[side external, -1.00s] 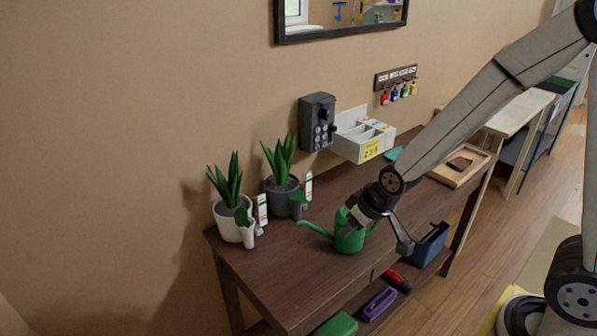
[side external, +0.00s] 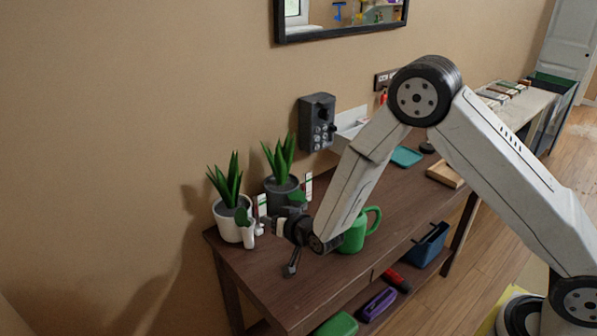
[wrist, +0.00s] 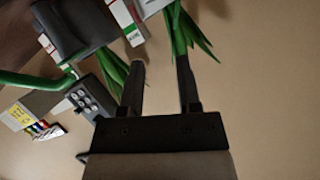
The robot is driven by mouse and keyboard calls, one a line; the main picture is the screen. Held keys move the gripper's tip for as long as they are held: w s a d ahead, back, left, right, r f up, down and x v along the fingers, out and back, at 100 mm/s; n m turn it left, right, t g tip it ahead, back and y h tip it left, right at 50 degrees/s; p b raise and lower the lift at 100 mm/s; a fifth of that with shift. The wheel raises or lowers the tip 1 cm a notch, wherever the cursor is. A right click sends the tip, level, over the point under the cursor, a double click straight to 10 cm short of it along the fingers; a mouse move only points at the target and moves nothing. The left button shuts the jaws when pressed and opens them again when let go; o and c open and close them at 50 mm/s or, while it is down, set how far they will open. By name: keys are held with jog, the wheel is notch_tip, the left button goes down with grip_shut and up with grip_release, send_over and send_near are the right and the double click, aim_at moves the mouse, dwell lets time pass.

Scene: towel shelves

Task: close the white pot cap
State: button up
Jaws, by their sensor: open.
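The white pot (side external: 228,229) stands upright at the left end of the wooden table and holds a spiky green plant (side external: 231,180). In the wrist view my gripper (wrist: 158,72) is open with nothing between the fingers. Plant leaves (wrist: 184,30) show beyond the fingertips; the cap is not clear there.
The grey pot (side external: 272,197) with its plant stands close behind my gripper, with tags beside the pots. The green watering can (side external: 355,238) is right of my gripper, partly behind my arm. A grey keypad box (side external: 317,120) hangs on the wall. The table's front left is clear.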

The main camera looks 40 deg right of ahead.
aim_at(244, 219)
jog(key=shift+w+a+f+m+t, duration=0.2)
jog(key=shift+a+f+m+t, duration=0.3)
jog(key=shift+f+t, duration=0.25)
jog(key=shift+w+a+f+m+t, duration=0.15)
jog(key=shift+a+f+m+t, duration=0.2)
jog(key=shift+a+f+t, duration=0.3)
jog(key=shift+w+a+f+m+t, duration=0.2)
jog(key=shift+a+f+m+t, duration=0.25)
jog(key=shift+f+t, duration=0.35)
jog(key=shift+w, duration=0.15)
jog(key=shift+w, duration=3.75)
grip_shut()
